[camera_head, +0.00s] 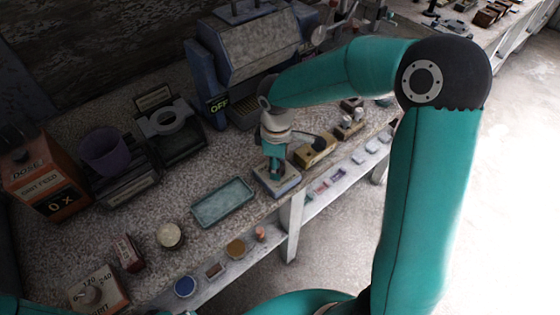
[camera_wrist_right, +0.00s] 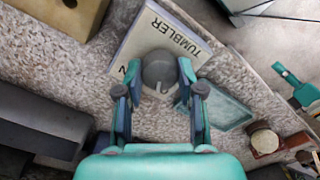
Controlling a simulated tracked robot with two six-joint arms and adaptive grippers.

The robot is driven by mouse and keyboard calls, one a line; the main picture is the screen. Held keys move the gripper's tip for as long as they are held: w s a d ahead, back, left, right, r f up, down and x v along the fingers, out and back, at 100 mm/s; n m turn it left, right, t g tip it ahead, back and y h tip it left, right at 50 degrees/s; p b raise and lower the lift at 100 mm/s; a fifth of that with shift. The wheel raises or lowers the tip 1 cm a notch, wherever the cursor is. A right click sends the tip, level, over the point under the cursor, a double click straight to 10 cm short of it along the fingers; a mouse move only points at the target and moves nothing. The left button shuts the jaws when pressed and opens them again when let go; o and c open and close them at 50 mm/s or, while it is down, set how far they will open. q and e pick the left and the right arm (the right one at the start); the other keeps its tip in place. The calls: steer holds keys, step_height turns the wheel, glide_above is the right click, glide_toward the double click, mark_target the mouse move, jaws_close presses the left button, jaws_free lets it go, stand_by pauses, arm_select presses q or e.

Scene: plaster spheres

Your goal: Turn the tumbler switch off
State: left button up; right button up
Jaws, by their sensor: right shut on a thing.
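The tumbler switch is a pale block (camera_head: 285,187) with a grey knob, near the table's front edge. In the right wrist view its plate (camera_wrist_right: 140,45) reads "TUMBLER", and the grey round knob (camera_wrist_right: 158,70) has a light mark on it. My right gripper (camera_head: 275,165) comes down on the block from above. In the right wrist view its fingers (camera_wrist_right: 160,95) are on both sides of the knob and shut on it. In the head view the fingers hide most of the knob. My left gripper is not visible.
A blue-grey machine (camera_head: 250,50) behind the switch shows "OFF" in yellow (camera_head: 219,105). A teal tray (camera_head: 222,203) lies left of the switch, and a brass-coloured block (camera_head: 315,152) stands close on its right. An orange box (camera_head: 45,180) stands far left. A lower shelf holds small items.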

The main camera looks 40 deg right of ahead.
steer(key=shift+d+n, duration=0.1)
steer(key=shift+n, duration=0.6)
steer(key=o, duration=1.1)
steer(key=shift+o, duration=0.2)
steer(key=shift+r, duration=0.1)
step_height(320, 180, up, 12)
